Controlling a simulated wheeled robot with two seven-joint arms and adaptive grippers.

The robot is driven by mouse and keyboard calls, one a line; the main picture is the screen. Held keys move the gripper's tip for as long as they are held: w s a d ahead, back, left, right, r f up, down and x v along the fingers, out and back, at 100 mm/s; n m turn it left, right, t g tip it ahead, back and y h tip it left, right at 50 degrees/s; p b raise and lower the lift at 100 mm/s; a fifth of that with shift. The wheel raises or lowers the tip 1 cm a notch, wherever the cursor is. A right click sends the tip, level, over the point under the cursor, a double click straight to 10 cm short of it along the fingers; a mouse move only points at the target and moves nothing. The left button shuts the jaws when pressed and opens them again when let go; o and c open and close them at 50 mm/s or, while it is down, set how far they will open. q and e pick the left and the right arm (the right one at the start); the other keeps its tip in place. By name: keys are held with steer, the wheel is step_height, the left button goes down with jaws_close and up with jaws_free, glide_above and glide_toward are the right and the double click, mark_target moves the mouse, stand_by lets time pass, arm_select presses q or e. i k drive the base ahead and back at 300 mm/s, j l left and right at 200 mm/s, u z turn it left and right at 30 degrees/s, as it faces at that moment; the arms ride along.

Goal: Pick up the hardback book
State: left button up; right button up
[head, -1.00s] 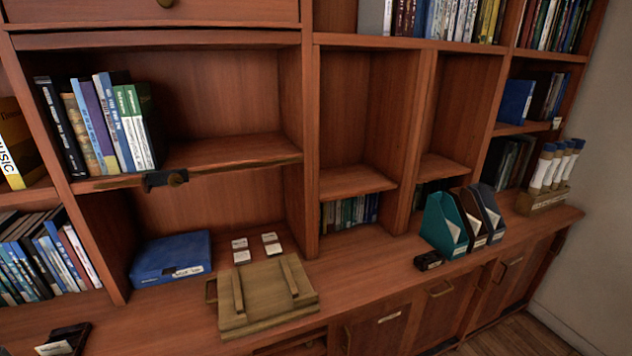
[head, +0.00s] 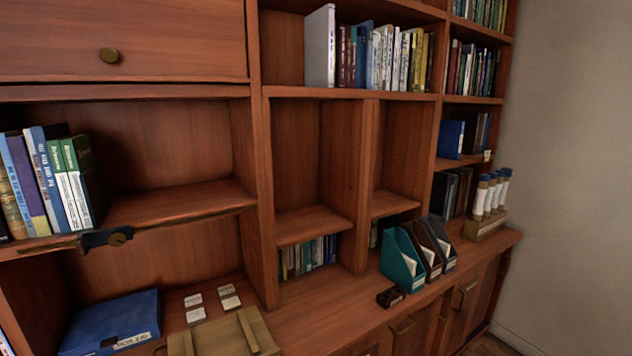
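Several books are in view, and I cannot tell which one the task's hardback book is. A tall pale book (head: 320,47) stands upright at the left end of the upper row. A blue book (head: 450,140) stands on the right-hand shelf. A row of books, with a green book (head: 84,180) at its right end, stands on the left shelf. A flat blue book or box (head: 110,324) with a white label lies on the counter at lower left. Neither of my grippers is in view.
A wooden case (head: 222,336) and several white cards (head: 228,302) lie on the counter. Teal and dark magazine holders (head: 402,262), a small black object (head: 390,297) and a rack of tubes (head: 484,228) stand to the right. The left shelf (head: 185,203) is bare beside its books.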

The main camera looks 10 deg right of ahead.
mark_target(452, 132)
steer(key=z, duration=1.25)
steer(key=i+l, duration=0.25)
steer(key=l, duration=0.15)
steer(key=i+l+u, duration=0.1)
steer(key=i+l, duration=0.4)
steer(key=l, duration=0.3)
steer(key=i+l+u, duration=0.1)
steer(key=i+l, duration=0.15)
steer(key=l, duration=0.15)
steer(key=i+l, duration=0.2)
steer(key=l, duration=0.2)
